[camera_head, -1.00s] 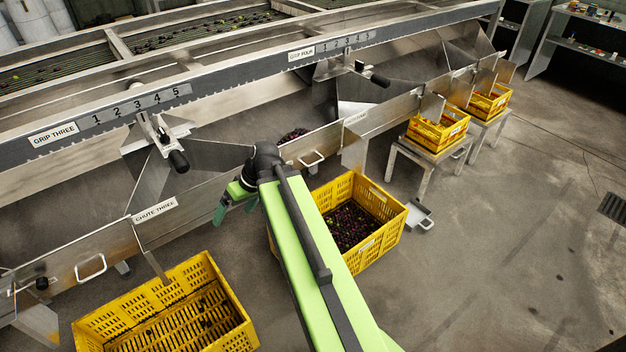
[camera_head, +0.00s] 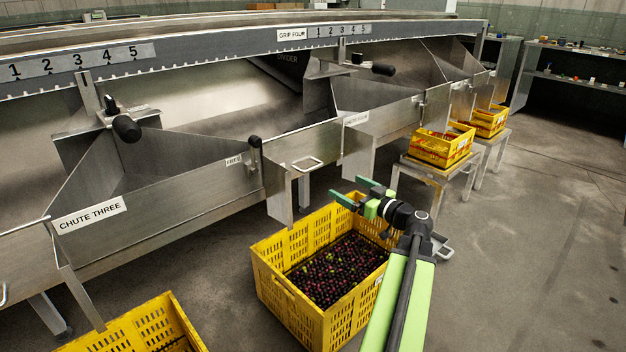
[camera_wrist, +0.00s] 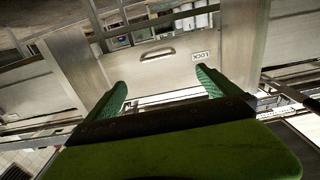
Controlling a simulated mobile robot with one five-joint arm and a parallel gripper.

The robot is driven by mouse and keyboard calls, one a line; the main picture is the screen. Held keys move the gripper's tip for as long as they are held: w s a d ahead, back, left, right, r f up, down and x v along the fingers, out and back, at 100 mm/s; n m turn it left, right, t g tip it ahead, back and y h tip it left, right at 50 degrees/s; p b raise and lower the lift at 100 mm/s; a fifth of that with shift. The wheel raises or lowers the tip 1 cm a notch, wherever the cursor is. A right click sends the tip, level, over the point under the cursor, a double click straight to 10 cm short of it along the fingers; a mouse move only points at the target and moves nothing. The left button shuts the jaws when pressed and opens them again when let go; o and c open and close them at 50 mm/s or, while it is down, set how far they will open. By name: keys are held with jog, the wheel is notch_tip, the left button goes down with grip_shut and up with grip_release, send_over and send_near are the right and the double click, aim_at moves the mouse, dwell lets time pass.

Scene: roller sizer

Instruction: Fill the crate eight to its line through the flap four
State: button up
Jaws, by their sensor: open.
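A yellow slatted crate (camera_head: 292,299) stands on the floor below the chute wall. Dark red and purple fruit (camera_head: 340,270) lies in it, below the rim. I cannot read a number or see a fill line on it. A metal flap with a pull handle (camera_head: 307,164) is set in the wall above the crate's back side. My gripper (camera_head: 357,190) is open and empty above the crate's back right part, apart from the flap. In the wrist view, my open fingers (camera_wrist: 162,80) frame a panel with a handle (camera_wrist: 157,54) and an upside-down LOCK label (camera_wrist: 205,57).
A black-knobbed lever (camera_head: 254,150) stands beside a FREE label (camera_head: 234,161). CHUTE THREE (camera_head: 90,214) is at left, above another yellow crate (camera_head: 140,329). Small yellow crates (camera_head: 440,148) sit on metal stands at right. The floor at right is clear.

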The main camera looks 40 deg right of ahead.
aim_at(313, 168)
jog(key=w, duration=0.5)
jog(key=w+d, duration=0.1)
jog(key=w, duration=1.1)
jog(key=shift+d, duration=0.15)
jog(key=shift+c, duration=0.4)
